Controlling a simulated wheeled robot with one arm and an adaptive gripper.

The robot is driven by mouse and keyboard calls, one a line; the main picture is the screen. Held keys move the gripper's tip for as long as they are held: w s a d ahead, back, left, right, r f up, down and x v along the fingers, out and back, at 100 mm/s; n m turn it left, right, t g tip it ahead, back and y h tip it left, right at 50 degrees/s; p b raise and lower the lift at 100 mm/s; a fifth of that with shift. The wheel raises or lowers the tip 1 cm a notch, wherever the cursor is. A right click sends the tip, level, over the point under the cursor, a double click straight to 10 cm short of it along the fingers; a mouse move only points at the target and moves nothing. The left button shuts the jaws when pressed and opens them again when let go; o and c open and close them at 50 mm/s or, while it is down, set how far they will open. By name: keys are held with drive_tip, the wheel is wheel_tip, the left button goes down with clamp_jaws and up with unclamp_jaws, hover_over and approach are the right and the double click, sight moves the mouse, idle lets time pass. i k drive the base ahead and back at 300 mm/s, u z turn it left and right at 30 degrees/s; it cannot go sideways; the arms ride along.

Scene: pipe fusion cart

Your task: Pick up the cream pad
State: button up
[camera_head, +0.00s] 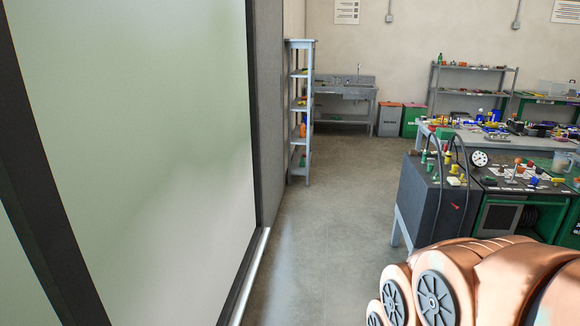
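I cannot make out the cream pad in this view. A dark grey cabinet (424,205) and a green-framed unit (481,214) stand together at the right, with many small items on their tops. A round white gauge (479,158) stands on top, and dark hoses loop beside it. Small yellow pieces (455,170) lie on the dark top, too small to identify. Copper-coloured links of my own arm fill the lower right corner and hide the floor there. My gripper does not show.
A large pale panel (150,120) in a dark frame fills the left side. Bare floor (345,185) runs between it and the cabinet. A narrow shelf rack (300,85), a sink bench (343,91), bins (390,119) and a cluttered workbench (450,128) stand farther back.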

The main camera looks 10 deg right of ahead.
sight(453, 182)
drive_tip(key=i, duration=1.2)
drive_tip(key=z, duration=1.65)
drive_tip(key=i, duration=1.5)
drive_tip(key=u, duration=0.75)
drive_tip(key=i, duration=0.8)
drive_tip(key=u, duration=0.35)
